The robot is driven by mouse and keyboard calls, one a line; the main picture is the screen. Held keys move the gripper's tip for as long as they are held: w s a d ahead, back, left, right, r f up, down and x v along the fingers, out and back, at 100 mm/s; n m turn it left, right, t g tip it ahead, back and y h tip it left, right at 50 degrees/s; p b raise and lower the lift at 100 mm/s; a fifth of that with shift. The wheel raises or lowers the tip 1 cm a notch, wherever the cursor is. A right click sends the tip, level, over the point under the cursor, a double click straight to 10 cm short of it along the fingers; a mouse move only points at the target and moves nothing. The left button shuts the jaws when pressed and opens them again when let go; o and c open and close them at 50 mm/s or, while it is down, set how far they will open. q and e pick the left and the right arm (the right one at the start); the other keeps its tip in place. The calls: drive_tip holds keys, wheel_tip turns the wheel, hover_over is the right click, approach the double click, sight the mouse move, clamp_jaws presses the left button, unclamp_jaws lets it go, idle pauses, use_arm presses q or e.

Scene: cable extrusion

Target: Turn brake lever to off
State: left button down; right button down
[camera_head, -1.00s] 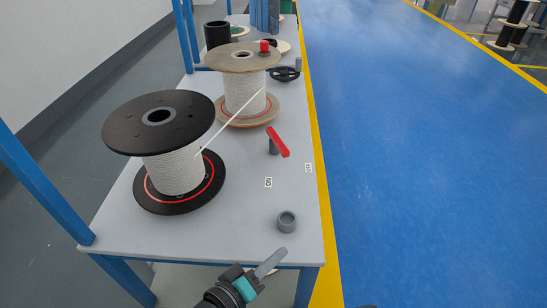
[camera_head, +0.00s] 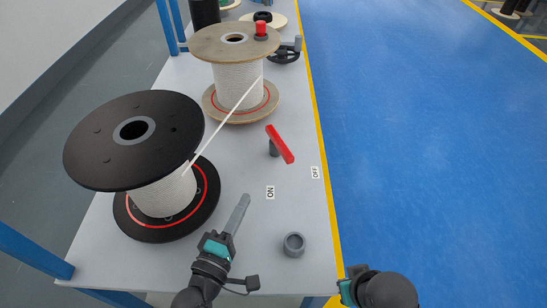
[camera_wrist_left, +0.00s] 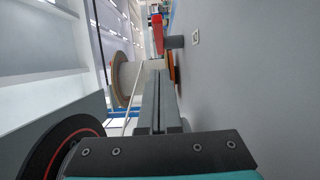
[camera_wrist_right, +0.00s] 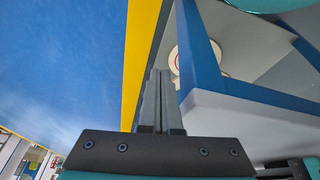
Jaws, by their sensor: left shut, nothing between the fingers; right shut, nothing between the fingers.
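The brake lever (camera_head: 279,144) is a red bar on a grey post on the table. It slants from upper left to lower right, its near end pointing between the ON label (camera_head: 270,192) and the OFF label (camera_head: 314,172). My left gripper (camera_head: 244,203) is shut and empty, over the table left of the ON label, short of the lever and apart from it. The left wrist view shows the lever (camera_wrist_left: 157,35) beyond the fingertips. My right gripper (camera_wrist_right: 158,78) is shut and empty near the table's front right corner; in the head view its fingers are mostly hidden.
A black-flanged spool (camera_head: 88,150) stands left of my left gripper. A wooden spool (camera_head: 205,42) stands behind it, with a white cable between them. A grey ring (camera_head: 294,244) sits near the front edge. A handwheel (camera_head: 284,57) is farther back. Table around the lever is clear.

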sight(281, 154)
use_arm(q)
drive_tip(key=shift+s, duration=0.1)
use_arm(e)
drive_tip(key=shift+s, duration=0.1)
